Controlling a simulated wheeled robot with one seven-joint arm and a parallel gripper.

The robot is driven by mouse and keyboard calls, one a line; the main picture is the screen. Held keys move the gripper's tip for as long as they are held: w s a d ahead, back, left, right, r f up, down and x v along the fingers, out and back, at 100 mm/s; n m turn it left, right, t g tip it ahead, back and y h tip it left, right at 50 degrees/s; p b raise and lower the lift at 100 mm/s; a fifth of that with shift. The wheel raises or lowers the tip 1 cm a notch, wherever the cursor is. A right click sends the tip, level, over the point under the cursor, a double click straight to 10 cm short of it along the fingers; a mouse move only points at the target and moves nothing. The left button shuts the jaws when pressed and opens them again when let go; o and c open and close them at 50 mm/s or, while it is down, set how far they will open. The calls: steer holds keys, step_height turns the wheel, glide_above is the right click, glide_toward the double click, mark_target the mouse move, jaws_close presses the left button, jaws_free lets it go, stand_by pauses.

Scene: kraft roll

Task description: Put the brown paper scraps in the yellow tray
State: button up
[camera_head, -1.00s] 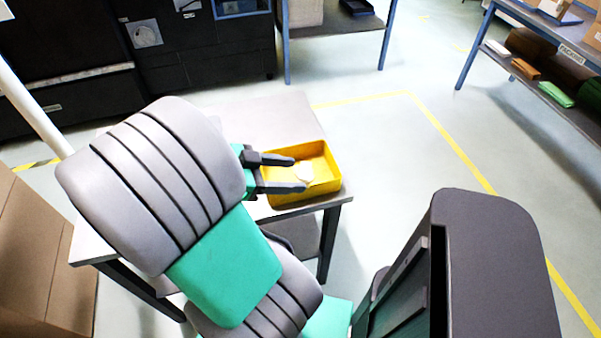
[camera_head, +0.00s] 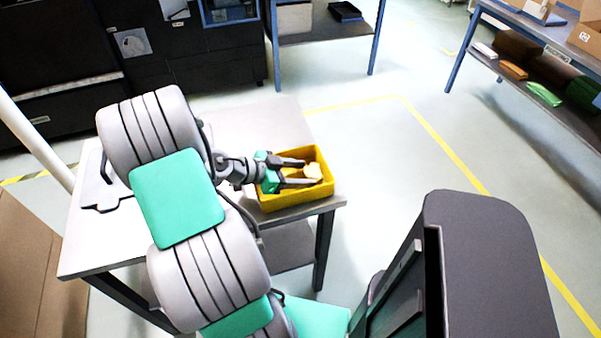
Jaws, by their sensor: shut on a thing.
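The yellow tray (camera_head: 290,200) stands at the right end of the grey table. My gripper (camera_head: 312,172) is over the tray, its two dark fingers apart and reaching to the right. A pale, cream-coloured paper scrap (camera_head: 314,171) shows between the fingertips, and the gripper is shut on it. It looks paler than brown. The scrap is above or inside the tray; its height over the tray floor is hard to tell. The fingers hide part of the tray's inside. No scraps are clearly visible on the bare part of the table, though my arm covers much of it.
The grey table (camera_head: 245,125) has clear room behind the tray. A flat grey item (camera_head: 110,192) lies at its left. A cardboard box (camera_head: 25,265) stands at lower left. Shelves (camera_head: 550,85) stand at upper right. The floor on the right is open.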

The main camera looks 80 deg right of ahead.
steer(key=shift+f, duration=0.15)
steer(key=o, duration=1.6)
steer(key=shift+r, duration=0.25)
steer(key=shift+w+a+r, duration=0.1)
steer(key=shift+w+a, duration=0.05)
steer(key=shift+w, duration=0.2)
steer(key=v, duration=1.1)
steer(key=shift+w+a, duration=0.1)
